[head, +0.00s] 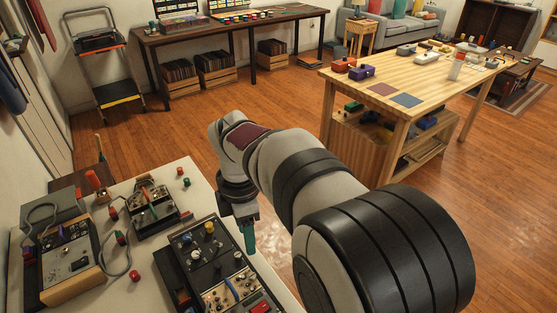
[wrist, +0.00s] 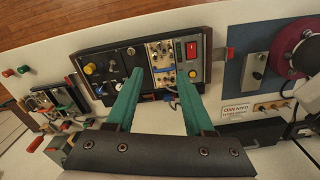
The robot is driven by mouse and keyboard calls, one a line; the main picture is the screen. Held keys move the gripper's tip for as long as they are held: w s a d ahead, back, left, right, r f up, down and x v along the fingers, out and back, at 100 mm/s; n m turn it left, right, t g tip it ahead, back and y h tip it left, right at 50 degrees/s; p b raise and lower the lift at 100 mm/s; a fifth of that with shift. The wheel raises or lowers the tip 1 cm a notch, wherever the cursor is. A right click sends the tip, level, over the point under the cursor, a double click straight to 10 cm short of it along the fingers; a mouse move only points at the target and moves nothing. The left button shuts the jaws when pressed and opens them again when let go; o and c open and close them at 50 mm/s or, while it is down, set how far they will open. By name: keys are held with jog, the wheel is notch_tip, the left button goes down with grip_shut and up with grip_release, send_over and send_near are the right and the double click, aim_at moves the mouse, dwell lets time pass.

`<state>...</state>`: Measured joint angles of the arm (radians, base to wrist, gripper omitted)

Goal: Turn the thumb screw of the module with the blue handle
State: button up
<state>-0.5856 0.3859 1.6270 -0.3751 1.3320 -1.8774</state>
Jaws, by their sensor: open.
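A dark rack (head: 172,252) of modules stands on the white bench; it fills the upper middle of the wrist view (wrist: 112,47). In the wrist view its black panels carry a yellow knob (wrist: 88,69) and smaller knobs. A pale panel (wrist: 162,53) with small parts is right of them, then a black panel with a red block (wrist: 191,50). In the head view a blue strip (head: 232,290) crosses the pale panel; I cannot tell if it is the blue handle. I cannot make out the thumb screw. My gripper (wrist: 160,72) is open and empty, its green fingers in front of the rack.
Left of the rack are a device with a green part (head: 150,204), a larger wood-sided unit (head: 70,256) with a grey cable, and loose red and green caps. In the wrist view a blue plate (wrist: 245,82) with a dark red wheel stands at the right.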

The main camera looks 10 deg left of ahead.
aim_at(252, 276)
notch_tip(252, 276, down, 16)
jog(key=shift+r, duration=0.25)
grip_shut()
